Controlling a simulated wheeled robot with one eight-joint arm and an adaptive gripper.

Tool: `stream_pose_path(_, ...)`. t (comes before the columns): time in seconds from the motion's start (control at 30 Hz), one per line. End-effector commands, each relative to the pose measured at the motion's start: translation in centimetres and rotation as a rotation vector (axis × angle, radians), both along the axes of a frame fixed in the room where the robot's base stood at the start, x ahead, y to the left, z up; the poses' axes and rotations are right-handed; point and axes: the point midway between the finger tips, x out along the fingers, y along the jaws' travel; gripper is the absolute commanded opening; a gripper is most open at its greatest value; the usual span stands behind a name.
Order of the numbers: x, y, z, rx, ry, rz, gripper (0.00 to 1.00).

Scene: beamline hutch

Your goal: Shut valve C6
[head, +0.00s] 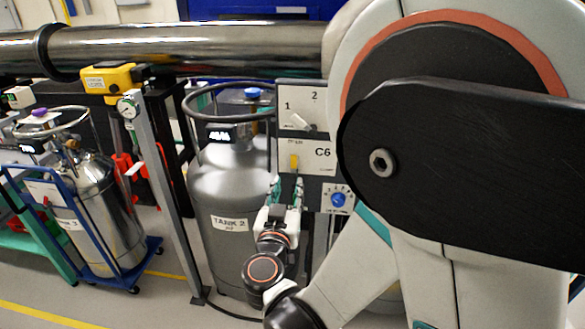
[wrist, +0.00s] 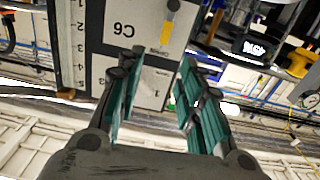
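The valve panel carries the label C6 (head: 323,153), which shows upside down in the wrist view (wrist: 124,28). Left of the label in the head view is a small yellow valve handle (head: 294,161), standing roughly upright. In the wrist view the yellow handle (wrist: 167,32) lies beyond my fingertips, with a grey end piece. My gripper (head: 285,186) is just below the handle in the head view. In the wrist view my gripper (wrist: 159,62) is open, its teal-padded fingers apart with nothing between them. No contact with the handle shows.
Above C6 is a panel with positions 1 and 2 and a pale switch (head: 299,122). Below is a blue knob (head: 338,199). Tank 2 (head: 228,190) stands close on the left, beside a grey post (head: 158,180). A steel pipe (head: 190,46) runs overhead.

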Motion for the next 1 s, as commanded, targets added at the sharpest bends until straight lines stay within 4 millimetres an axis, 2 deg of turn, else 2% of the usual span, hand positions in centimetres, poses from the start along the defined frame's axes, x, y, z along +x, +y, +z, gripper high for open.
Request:
stream_pose_path(0.1, 0.0, 0.8, -0.7, 0.024, -0.003, 0.009, 0.34)
stream_pose_path(0.27, 1.6, 0.3, -0.7, 0.026, -0.004, 0.006, 0.34)
stream_pose_path(0.7, 9.8, -1.6, -0.7, 0.024, -0.004, 0.006, 0.34)
stream_pose_path(1.0, 12.9, -2.3, -0.6, 0.023, -0.003, 0.007, 0.34)
